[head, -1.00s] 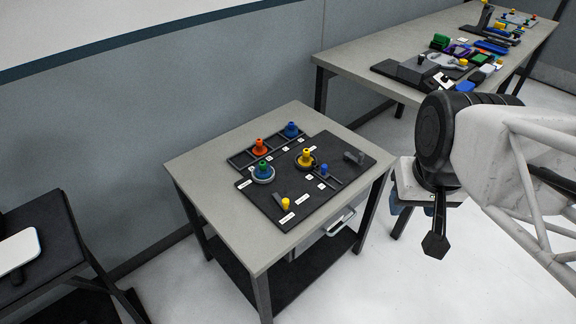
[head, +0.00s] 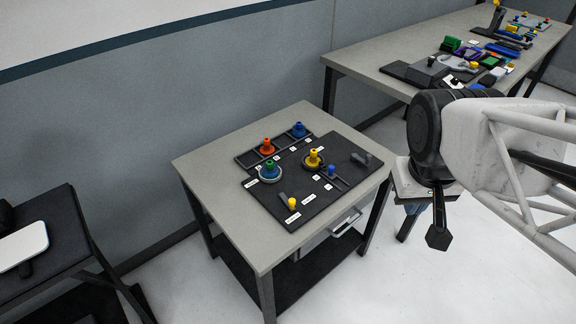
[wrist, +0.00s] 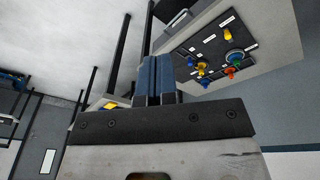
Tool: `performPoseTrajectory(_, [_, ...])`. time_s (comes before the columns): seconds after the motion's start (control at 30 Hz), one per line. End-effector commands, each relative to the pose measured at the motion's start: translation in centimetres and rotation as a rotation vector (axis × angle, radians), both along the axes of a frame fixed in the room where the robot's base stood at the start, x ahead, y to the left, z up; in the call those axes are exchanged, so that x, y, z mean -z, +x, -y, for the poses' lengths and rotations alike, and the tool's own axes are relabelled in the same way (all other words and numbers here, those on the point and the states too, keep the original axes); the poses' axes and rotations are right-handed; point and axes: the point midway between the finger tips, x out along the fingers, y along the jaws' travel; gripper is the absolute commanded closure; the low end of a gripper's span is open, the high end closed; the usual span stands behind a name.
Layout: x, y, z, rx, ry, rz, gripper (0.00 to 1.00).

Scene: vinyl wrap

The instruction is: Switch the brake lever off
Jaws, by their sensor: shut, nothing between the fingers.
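A black control panel (head: 277,206) lies on the grey table (head: 215,190). A short lever with a yellow knob (head: 292,203) stands at its front left, beside white labels too small to read. A blue-knobbed control (head: 331,170) and a dark grey handle (head: 362,158) are toward its right; I cannot tell which control is the brake lever. My gripper (wrist: 157,62) is shut and empty, its blue fingers together in the wrist view. In the head view it is partly hidden below my arm, right of the table and apart from the panel, which also shows in the wrist view (wrist: 191,41).
Yellow (head: 313,157), green-and-blue (head: 269,170), orange (head: 267,145) and blue (head: 298,129) knobs rise from the panel and the rack behind it. A drawer handle (head: 346,222) projects from the table's side. A longer bench (head: 365,55) with many objects stands behind.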

Motion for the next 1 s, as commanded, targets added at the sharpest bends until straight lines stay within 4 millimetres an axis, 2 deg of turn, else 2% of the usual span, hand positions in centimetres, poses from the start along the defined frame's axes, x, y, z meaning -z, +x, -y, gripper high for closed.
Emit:
performPoseTrajectory(0.57, [3.7, 5.7, -3.7, -0.358, -0.225, -0.183, 1.0])
performPoseTrajectory(1.0, [7.2, 9.8, -7.9, -0.646, -0.41, -0.31, 1.0])
